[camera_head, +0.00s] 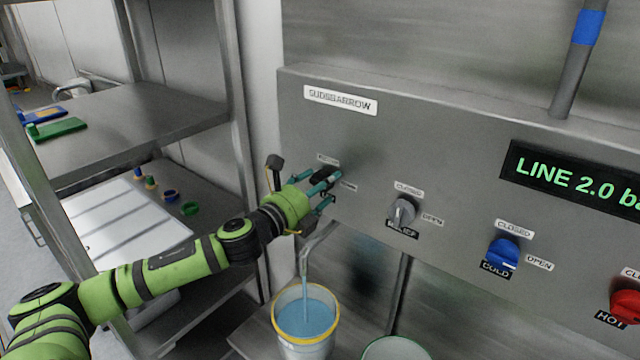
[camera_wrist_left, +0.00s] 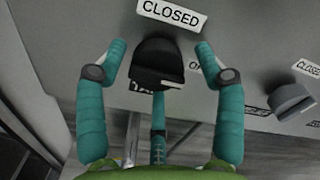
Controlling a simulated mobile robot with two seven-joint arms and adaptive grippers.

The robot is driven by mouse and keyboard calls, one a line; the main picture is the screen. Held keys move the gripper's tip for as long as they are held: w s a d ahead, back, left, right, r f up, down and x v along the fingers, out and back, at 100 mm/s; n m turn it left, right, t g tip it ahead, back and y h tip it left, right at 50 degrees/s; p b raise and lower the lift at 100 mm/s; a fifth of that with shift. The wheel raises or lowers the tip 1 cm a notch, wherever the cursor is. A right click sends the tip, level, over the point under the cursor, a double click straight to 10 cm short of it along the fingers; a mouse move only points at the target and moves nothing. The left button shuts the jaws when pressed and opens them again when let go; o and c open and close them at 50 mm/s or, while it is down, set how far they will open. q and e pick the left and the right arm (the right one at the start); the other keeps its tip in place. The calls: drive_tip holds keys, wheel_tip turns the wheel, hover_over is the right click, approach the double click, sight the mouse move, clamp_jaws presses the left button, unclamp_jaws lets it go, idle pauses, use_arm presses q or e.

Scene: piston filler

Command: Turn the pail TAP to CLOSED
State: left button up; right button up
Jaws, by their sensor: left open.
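The pail tap is a black knob (camera_wrist_left: 157,66) on the grey panel, below a CLOSED label (camera_wrist_left: 172,14) in the left wrist view. A white mark on the knob points right, toward a partly hidden label. My left gripper (camera_wrist_left: 160,50) is open, with its teal fingers on either side of the knob; I cannot tell whether they touch it. In the head view my left gripper (camera_head: 325,182) reaches the panel and hides much of the knob. Water runs from the spout (camera_head: 306,255) into a yellow-rimmed pail (camera_head: 305,338) of bluish water. My right gripper is not in view.
To the right on the panel are a grey relief knob (camera_head: 402,212), a blue cold knob (camera_head: 503,252) and a red hot knob (camera_head: 627,305). A display (camera_head: 575,178) reads LINE 2.0. Steel shelves (camera_head: 130,110) stand at the left. Another container (camera_head: 395,348) sits beside the pail.

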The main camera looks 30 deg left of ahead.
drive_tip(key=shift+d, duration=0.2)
use_arm(q)
drive_tip(key=c, duration=1.1)
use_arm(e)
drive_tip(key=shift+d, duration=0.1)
use_arm(q)
drive_tip(key=shift+f, duration=0.1)
drive_tip(key=shift+s+n, duration=0.1)
drive_tip(key=shift+n, duration=0.3)
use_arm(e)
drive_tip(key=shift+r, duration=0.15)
use_arm(q)
drive_tip(key=shift+r+n+p, duration=0.2)
drive_tip(key=shift+n+p, duration=1.1)
drive_tip(key=shift+n, duration=1.55)
drive_tip(key=shift+r+n+p, duration=0.15)
drive_tip(key=shift+n+p, duration=1.1)
drive_tip(key=shift+n, duration=1.55)
drive_tip(key=shift+r+n+p, duration=0.2)
drive_tip(key=shift+n+p, duration=1.1)
drive_tip(key=shift+n, duration=1.55)
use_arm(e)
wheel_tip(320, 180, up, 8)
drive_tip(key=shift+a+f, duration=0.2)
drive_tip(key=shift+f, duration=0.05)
use_arm(q)
drive_tip(key=shift+r, duration=0.15)
